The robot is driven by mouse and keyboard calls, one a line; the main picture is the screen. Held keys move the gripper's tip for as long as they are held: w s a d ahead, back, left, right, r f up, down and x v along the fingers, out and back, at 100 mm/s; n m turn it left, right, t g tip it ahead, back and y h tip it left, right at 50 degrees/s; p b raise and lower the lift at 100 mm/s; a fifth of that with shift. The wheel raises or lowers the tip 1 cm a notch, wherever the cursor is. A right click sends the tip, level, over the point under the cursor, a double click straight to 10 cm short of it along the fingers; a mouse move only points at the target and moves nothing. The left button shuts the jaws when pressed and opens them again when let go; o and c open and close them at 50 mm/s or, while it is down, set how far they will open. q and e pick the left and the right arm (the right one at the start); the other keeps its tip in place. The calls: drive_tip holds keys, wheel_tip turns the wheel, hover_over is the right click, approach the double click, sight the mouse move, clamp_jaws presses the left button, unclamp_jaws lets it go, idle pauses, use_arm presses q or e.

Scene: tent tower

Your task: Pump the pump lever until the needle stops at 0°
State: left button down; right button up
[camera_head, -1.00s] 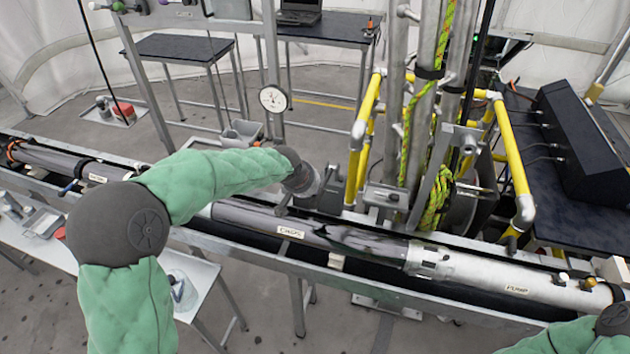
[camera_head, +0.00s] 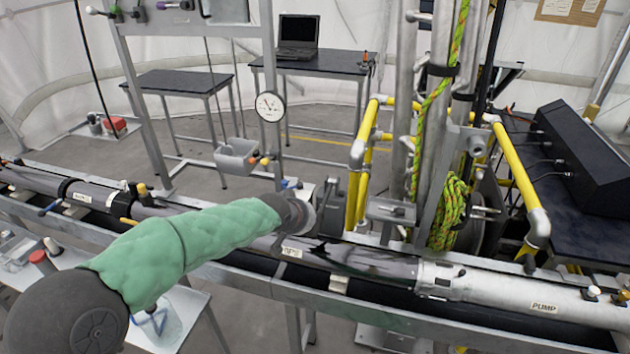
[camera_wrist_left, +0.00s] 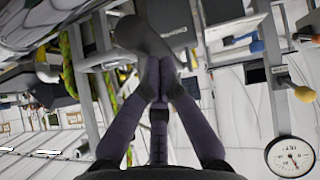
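A round white gauge (camera_head: 270,106) with a dark needle hangs on a grey post at the upper middle of the head view. It also shows at the lower right of the left wrist view (camera_wrist_left: 290,156); its numbers are too small to read. My left gripper (camera_head: 326,212) is beside the post's foot, behind the long tube. In the left wrist view its two fingers (camera_wrist_left: 160,82) come together at a dark grey rounded bar (camera_wrist_left: 143,38), which looks like the pump lever. The bar's far end is partly hidden. My right gripper is out of view.
A long tube with a white section labelled PUMP (camera_head: 520,300) lies in a rail trough across the front. Yellow pipe rails (camera_head: 515,170) and a coiled green rope (camera_head: 449,210) stand right of my left gripper. A grey bin (camera_head: 236,157) hangs left of the gauge post.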

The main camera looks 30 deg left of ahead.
use_arm(q)
drive_tip(key=shift+s+d+f+b, duration=0.15)
drive_tip(key=shift+f+b, duration=0.2)
drive_tip(key=shift+f, duration=0.2)
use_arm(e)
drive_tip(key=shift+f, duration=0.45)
use_arm(q)
drive_tip(key=r, duration=0.1)
drive_tip(key=r+p, duration=0.2)
drive_tip(key=r, duration=0.1)
drive_tip(key=shift+s+a, duration=0.1)
drive_tip(key=shift+a, duration=0.15)
drive_tip(key=p+v, duration=0.1)
drive_tip(key=v, duration=0.9)
drive_tip(key=shift+s+f+p, duration=0.2)
drive_tip(key=shift+s+p, duration=0.15)
drive_tip(key=shift+s, duration=0.05)
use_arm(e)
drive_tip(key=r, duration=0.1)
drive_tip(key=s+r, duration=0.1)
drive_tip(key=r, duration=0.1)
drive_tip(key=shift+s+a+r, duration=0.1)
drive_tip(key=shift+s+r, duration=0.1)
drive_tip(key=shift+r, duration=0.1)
